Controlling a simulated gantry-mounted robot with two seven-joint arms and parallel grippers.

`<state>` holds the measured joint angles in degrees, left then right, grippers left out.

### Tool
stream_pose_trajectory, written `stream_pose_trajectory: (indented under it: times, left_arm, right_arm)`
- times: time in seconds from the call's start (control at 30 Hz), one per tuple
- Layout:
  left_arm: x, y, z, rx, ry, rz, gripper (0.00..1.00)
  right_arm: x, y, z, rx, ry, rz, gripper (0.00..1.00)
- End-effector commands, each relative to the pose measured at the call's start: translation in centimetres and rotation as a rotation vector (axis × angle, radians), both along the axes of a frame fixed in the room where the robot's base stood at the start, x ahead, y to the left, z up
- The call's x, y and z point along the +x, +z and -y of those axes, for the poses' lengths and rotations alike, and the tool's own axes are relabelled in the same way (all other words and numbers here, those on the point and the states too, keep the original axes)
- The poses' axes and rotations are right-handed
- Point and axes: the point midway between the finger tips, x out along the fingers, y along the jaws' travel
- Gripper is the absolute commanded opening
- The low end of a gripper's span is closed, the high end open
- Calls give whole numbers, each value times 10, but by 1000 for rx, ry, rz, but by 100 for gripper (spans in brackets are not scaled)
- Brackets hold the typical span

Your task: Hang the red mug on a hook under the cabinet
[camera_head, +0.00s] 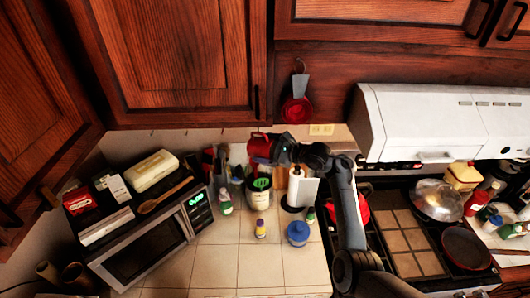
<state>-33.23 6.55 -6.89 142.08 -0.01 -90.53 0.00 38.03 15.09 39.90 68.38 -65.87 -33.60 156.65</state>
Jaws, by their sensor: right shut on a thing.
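The red mug (258,146) is held up in front of the back counter, just below the lower edge of the wooden wall cabinet (180,60) in the picture. My right gripper (276,148) is shut on the mug from its right side. The gripper's fingers and the mug's handle are too small and dark to make out. My left gripper is not in view.
A microwave (152,250) with boxes on top stands at left. A white range hood (420,115) is at right.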

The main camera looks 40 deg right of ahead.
Motion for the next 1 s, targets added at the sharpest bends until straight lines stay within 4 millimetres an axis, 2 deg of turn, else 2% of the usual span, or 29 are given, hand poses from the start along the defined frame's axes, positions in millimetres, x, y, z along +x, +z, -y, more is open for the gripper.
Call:
stream_pose_trajectory:
  times: [0.13,0.67,1.0]
  left_arm:
    - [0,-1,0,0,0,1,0]
    - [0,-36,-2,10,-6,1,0]
    - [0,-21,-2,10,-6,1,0]
  right_arm:
    - [7,0,6,-1,-1,1,42]
    - [21,-2,18,-2,-1,2,42]
    - [29,-6,24,-1,-1,1,42]
